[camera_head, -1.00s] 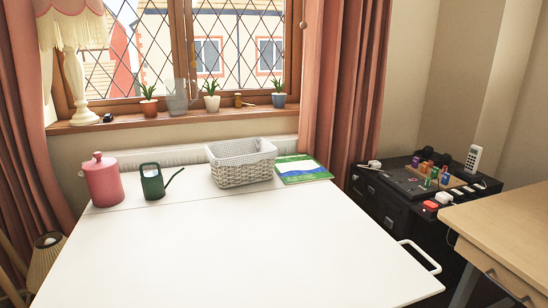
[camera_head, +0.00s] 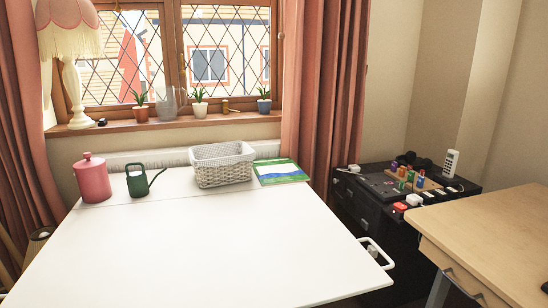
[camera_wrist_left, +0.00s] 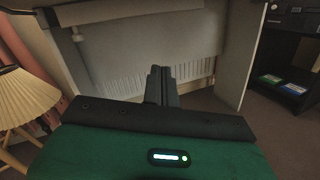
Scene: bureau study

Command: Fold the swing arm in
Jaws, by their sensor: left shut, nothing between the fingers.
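No swing arm can be clearly picked out; the left wrist view looks under the table. There, the pale underside edge (camera_wrist_left: 125,11) crosses the top, a pale upright (camera_wrist_left: 82,48) stands at left, and a pale upright panel (camera_wrist_left: 240,60) stands at right. I cannot tell whether either is the swing arm. My left gripper (camera_wrist_left: 162,72) is shut and empty, below the tabletop, with no visible contact. My right gripper is in neither view.
A pink canister (camera_head: 92,180), green watering can (camera_head: 138,182), white basket (camera_head: 222,168) and green-blue booklet (camera_head: 281,172) stand along the table's back. A wooden desk (camera_head: 490,230) and black cabinet (camera_head: 350,205) are at right. A lamp (camera_wrist_left: 24,100) is close at left.

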